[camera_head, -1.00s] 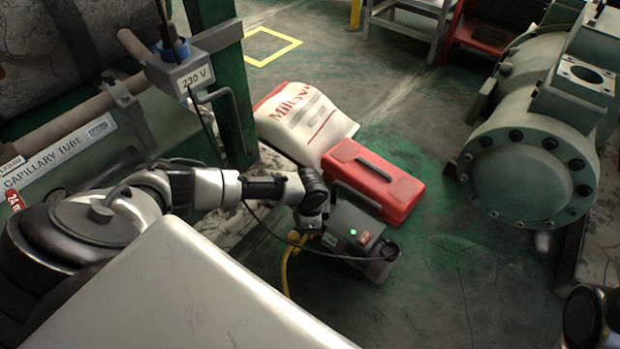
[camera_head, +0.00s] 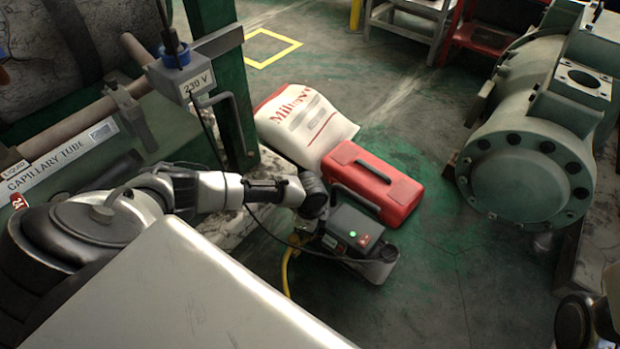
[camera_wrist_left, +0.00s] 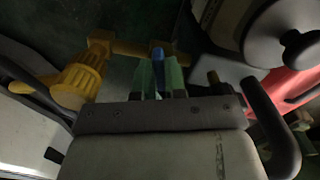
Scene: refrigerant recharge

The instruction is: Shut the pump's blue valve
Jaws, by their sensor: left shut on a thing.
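The pump (camera_head: 352,228) is a dark grey box with a green light and a red switch, standing on the floor in the head view. My left arm reaches down to its left side, and my wrist hides the jaws there. In the left wrist view, the green fingertips of my left gripper (camera_wrist_left: 159,78) are shut on the blue valve (camera_wrist_left: 157,54), which shows between them. Brass-yellow fittings (camera_wrist_left: 103,45) with a knurled yellow part (camera_wrist_left: 77,85) lie beside it. How far the valve is turned cannot be told. My right gripper's fingers are not shown.
A red case (camera_head: 372,182) lies right behind the pump, with a white and red bag (camera_head: 305,120) beyond it. A yellow hose (camera_head: 287,272) and a black cable run by the pump. A large green compressor (camera_head: 525,165) stands at right. Floor between is clear.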

